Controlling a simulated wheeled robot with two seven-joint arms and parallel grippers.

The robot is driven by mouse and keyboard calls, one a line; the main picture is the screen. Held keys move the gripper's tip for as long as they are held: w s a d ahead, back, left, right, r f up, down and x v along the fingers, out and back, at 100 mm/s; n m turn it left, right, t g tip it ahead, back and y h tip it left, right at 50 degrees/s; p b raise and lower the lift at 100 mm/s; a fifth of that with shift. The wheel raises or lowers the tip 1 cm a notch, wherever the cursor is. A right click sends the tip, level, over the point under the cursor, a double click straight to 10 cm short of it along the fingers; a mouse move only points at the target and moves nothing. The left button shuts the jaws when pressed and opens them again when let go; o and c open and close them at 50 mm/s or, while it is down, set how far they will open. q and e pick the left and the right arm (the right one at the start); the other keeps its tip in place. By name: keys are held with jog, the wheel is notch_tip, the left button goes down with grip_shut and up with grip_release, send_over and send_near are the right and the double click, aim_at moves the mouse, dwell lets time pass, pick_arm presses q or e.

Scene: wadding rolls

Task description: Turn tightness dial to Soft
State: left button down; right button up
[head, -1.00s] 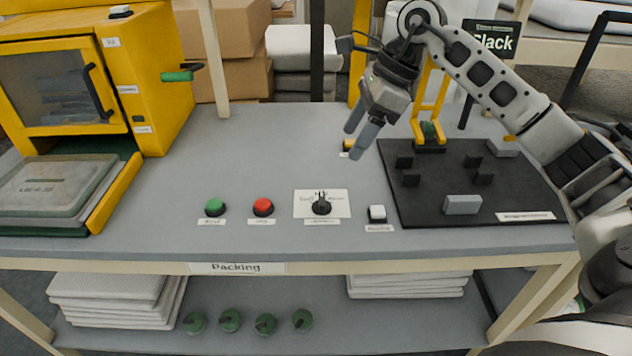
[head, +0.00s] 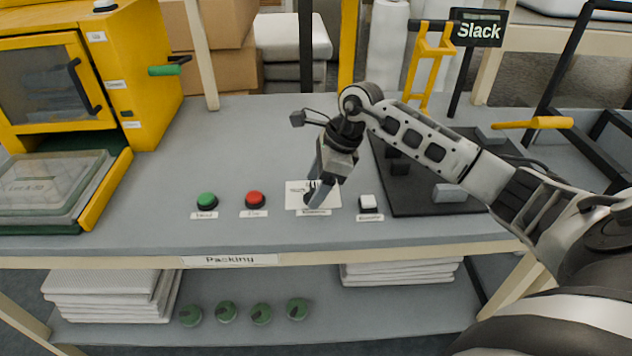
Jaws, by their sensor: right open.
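The tightness dial (head: 307,197) is a black knob on a white label plate (head: 331,201) near the front of the grey bench. My right gripper (head: 315,196) points down right at the dial, its fingers overlapping it in the head view. The fingers hide most of the knob and part of the plate's lettering, so I cannot tell where the dial points or whether the fingers touch it. The gripper is open. My left gripper is not in view.
A black mat (head: 410,206) with blocks lies further right, partly under my arm. A yellow machine (head: 150,90) stands at left.

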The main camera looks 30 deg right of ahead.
jog(key=shift+a+f, duration=0.1)
jog(key=shift+f, duration=0.1)
jog(key=c, duration=1)
